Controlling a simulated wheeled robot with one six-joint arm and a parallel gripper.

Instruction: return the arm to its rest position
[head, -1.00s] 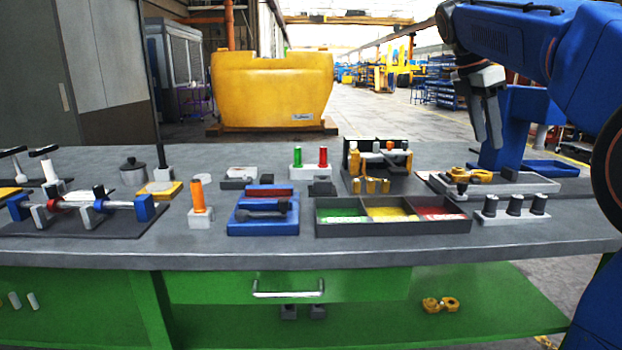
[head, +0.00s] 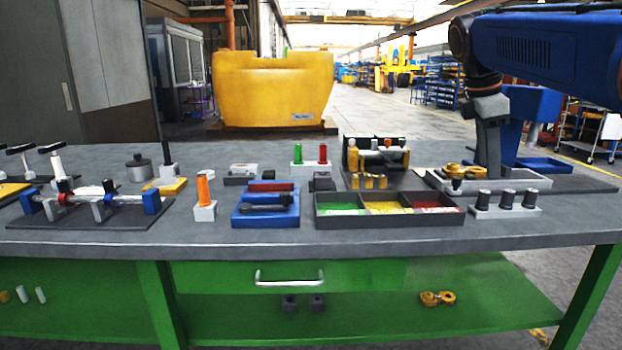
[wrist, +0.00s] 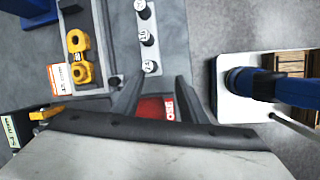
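My gripper (head: 488,166) hangs from my blue arm at the right of the head view, fingers pointing down. It appears above the right part of the bench, near the grey tray with yellow parts. In the wrist view the two dark fingers of my gripper (wrist: 160,80) stand apart with nothing held between them. The red compartment of the sorting tray (wrist: 155,108) shows beyond the gap, lower down. In the head view the fingers overlap each other.
The grey workbench (head: 380,238) carries a three-compartment tray (head: 390,220), a white block with black posts (head: 505,210), a blue holder (head: 266,218) and yellow castings (head: 460,171). A blue tray (head: 540,164) lies behind my gripper. Open floor shows right of the bench.

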